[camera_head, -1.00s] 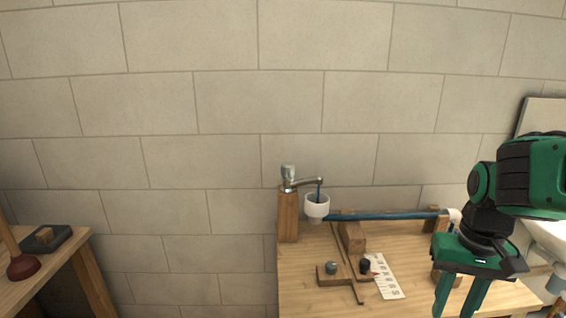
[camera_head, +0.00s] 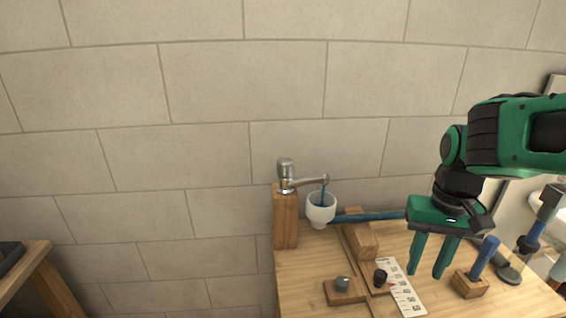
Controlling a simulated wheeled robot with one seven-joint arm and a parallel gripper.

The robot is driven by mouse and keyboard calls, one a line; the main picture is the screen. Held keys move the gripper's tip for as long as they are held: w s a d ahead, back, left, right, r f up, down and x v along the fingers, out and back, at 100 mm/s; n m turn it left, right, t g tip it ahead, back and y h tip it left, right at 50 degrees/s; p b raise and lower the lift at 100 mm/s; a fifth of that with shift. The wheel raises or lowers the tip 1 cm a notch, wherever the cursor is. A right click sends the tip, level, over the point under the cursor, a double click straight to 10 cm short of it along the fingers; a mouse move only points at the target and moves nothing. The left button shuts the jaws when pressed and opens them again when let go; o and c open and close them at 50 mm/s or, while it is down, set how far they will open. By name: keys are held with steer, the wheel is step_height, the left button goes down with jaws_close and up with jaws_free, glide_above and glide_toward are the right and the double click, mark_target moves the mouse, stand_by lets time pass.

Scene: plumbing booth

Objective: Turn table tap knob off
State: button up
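The table tap (camera_head: 303,183) is a metal tap on top of an upright wooden post (camera_head: 286,218) at the back left of the wooden table. Its grey cylindrical knob (camera_head: 285,168) sits on top, and its spout points right. Blue water runs from the spout into a white cup-shaped funnel (camera_head: 321,208). My gripper (camera_head: 428,275) is green, points down and hangs over the right part of the table. Its two fingers are apart with nothing between them. It is well to the right of the tap and touches nothing that I can see.
A blue pipe (camera_head: 370,216) runs right from the funnel, partly behind my gripper. Wooden blocks with small dark knobs (camera_head: 342,284) and a printed card (camera_head: 402,289) lie on the table (camera_head: 300,291). A blue-handled tool stands in a block (camera_head: 471,284). A block wall (camera_head: 190,160) closes the back.

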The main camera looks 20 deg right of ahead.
steer(key=o, duration=0.4)
steer(key=shift+r, duration=0.1)
steer(key=shift+o, duration=1.2)
steer(key=shift+w+d+r+n, duration=0.1)
steer(key=shift+w+r+n, duration=0.2)
steer(key=shift+r, duration=0.3)
steer(key=shift+w+d+r+n, duration=0.1)
steer(key=shift+w+r+n, duration=0.2)
steer(key=shift+r, duration=0.3)
steer(key=n, duration=1.8)
glide_toward(286, 160)
steer(key=shift+s+a, duration=0.1)
steer(key=shift+a, duration=0.05)
step_height(286, 160, down, 11)
steer(key=shift+r, duration=0.2)
